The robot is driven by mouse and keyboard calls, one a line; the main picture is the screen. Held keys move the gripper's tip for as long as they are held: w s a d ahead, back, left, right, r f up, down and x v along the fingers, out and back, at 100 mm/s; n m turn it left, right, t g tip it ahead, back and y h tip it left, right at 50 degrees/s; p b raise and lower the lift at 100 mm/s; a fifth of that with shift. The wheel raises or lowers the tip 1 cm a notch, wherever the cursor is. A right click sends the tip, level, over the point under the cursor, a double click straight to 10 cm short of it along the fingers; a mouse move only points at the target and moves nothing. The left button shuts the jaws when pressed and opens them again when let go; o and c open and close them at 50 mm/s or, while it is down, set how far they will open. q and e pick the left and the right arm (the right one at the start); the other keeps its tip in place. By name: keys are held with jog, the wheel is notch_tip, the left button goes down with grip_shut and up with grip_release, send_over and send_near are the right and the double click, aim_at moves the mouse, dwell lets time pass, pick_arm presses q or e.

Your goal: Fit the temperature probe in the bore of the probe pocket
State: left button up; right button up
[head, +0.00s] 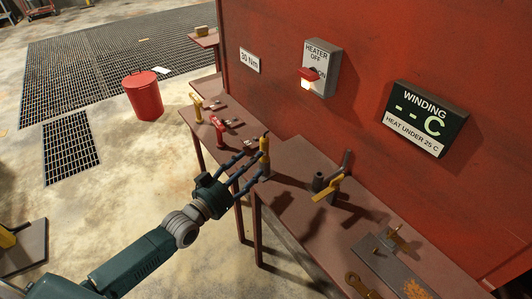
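A slim yellow upright piece with a dark top (265,151) stands at the front edge of the brown bench. It looks like the temperature probe, with a wider yellowish part at its foot. My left gripper (257,160) reaches it from the left, its long dark fingers beside it. I cannot tell whether they are closed on it or whether its lower end sits in a bore. A dark cylindrical fitting (318,182) with a yellow lever (328,188) stands further right on the bench. I cannot tell which piece is the probe pocket. My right gripper is out of view.
A grey plate (392,270) with small parts is at right. The red wall carries a heater switch (321,68) and winding display (424,118). A red bucket (144,97) stands on the floor.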

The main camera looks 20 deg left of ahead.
aim_at(264, 151)
pick_arm(q)
jog(key=p+x, duration=0.1)
jog(key=x, duration=0.6)
jog(key=shift+w+d+r, duration=0.1)
jog(key=shift+w, duration=0.05)
jog(key=shift+w+d, duration=0.2)
jog(key=shift+w, duration=0.2)
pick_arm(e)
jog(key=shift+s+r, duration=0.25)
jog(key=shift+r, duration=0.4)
pick_arm(q)
jog(key=c, duration=1.3)
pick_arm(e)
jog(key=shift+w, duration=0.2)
